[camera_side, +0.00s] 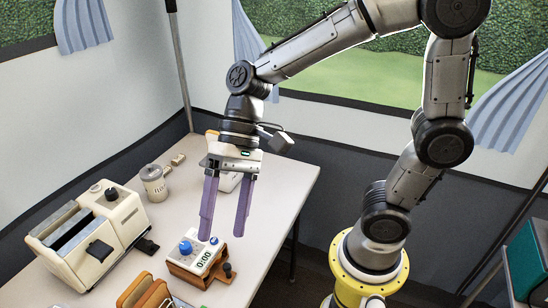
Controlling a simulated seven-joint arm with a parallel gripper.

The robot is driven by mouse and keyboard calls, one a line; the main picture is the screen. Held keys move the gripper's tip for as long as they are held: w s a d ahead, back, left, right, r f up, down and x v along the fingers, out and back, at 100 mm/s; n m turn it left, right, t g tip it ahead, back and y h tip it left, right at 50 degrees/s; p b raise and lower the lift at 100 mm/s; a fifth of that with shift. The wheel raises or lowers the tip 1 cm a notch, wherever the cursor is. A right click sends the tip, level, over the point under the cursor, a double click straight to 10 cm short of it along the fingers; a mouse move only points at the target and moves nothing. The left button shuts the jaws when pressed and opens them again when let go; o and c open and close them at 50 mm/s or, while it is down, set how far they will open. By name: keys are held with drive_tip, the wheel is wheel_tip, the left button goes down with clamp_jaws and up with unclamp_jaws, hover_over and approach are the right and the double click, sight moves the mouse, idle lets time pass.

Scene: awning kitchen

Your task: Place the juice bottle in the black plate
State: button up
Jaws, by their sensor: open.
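My gripper (223,236) hangs above the white table with its two purple fingers pointing down and apart. I cannot make out a juice bottle or a black plate in this view. A white thing (228,183) is partly hidden behind the fingers, and I cannot tell what it is.
The white table (281,206) also holds a cream toaster (85,240), a pale lidded jar (153,185), the white device (196,252) with a brown base, and brown slices (145,291) at the front edge. The table's right side is clear. A teal box (527,259) stands far right.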

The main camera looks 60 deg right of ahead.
drive_tip(key=s+d+r+n+t+h, duration=0.1)
drive_tip(key=s+d+n+t+h, duration=0.1)
drive_tip(key=d, duration=0.7)
drive_tip(key=s+d+r+n+t+h, duration=0.1)
drive_tip(key=s+d+t+h, duration=0.3)
drive_tip(key=d, duration=0.4)
drive_tip(key=shift+s+d+n+t+h, duration=0.3)
drive_tip(key=shift+s+d+n+h, duration=0.15)
drive_tip(key=shift+h, duration=0.35)
drive_tip(key=shift+a, duration=0.1)
